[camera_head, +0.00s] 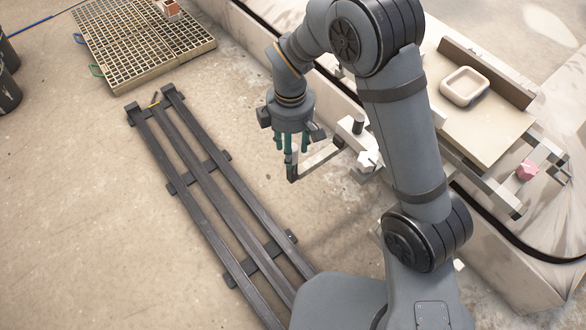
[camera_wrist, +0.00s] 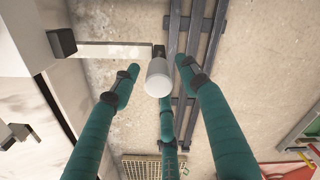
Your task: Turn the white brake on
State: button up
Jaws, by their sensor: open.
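A pale cylindrical grip (camera_wrist: 158,78) stands at the end of a flat bar (camera_wrist: 110,51) in the wrist view. The bar reaches out from a dark block at the side of the machine, and also shows in the head view (camera_head: 321,158). My gripper (camera_head: 292,148) points down over the bar's outer end. Its green fingers are open, spread around the pale grip with visible gaps. A white lobed knob (camera_head: 368,161) sits on the machine's side, right of my gripper. I cannot tell which of these two is the white brake.
A dark post (camera_head: 358,124) stands near the white knob. The machine's top, to the right, carries a cream square dish (camera_head: 464,86) and a pink piece (camera_head: 527,170). Dark rails (camera_head: 190,185) lie on the floor at left. A grated platform (camera_head: 140,45) lies beyond them.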

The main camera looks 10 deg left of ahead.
notch_tip(320, 180, down, 8)
jog(key=b, duration=0.3)
jog(key=shift+c, duration=0.6)
jog(key=c, duration=0.7)
grip_shut()
jog(key=shift+w+a+r, duration=0.1)
jog(key=shift+a, duration=0.05)
